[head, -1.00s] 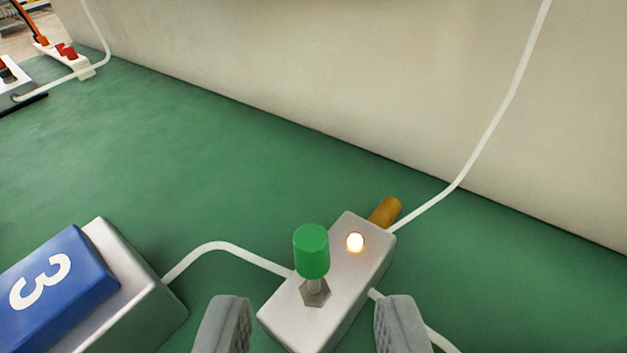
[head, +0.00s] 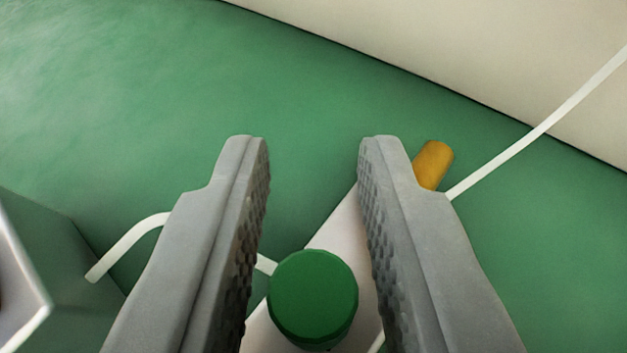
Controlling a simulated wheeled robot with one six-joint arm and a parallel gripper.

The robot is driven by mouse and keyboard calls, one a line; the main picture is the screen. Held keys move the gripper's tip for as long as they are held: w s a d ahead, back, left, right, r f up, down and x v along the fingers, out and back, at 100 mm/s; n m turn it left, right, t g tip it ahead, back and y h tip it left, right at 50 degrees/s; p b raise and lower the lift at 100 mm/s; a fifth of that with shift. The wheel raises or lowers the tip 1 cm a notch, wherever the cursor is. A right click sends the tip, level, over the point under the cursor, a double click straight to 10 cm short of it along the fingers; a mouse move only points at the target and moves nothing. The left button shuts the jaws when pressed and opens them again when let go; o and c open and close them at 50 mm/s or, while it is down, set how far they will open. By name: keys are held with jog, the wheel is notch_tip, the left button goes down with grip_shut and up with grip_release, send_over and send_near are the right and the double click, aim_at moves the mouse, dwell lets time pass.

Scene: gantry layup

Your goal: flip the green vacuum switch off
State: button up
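The green switch cap (head: 312,298) shows at the bottom middle, seen from above, on a pale grey switch box (head: 335,232). My gripper (head: 314,150) is open, with one grey finger on each side of the cap. A gap shows between the cap and the left finger; on the right the cap is close to the finger, and I cannot tell whether they touch. The switch's stem and base are hidden under the cap. The box's indicator light is not visible, and the right finger covers part of the box.
A brass-coloured cylinder (head: 434,164) sticks out at the box's far end. A white cable (head: 540,130) runs from there to the upper right. A grey box (head: 50,265) stands at the left. A beige wall (head: 480,45) rises behind the green surface (head: 150,90).

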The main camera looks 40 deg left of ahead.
grip_shut()
jog(key=shift+s+r+n+t, duration=0.1)
jog(key=shift+s+n+t, duration=0.15)
jog(key=shift+n+t, duration=0.25)
dwell(0.3)
jog(key=shift+o, duration=1.7)
grip_release()
jog(key=shift+a, duration=0.1)
notch_tip(320, 180, up, 10)
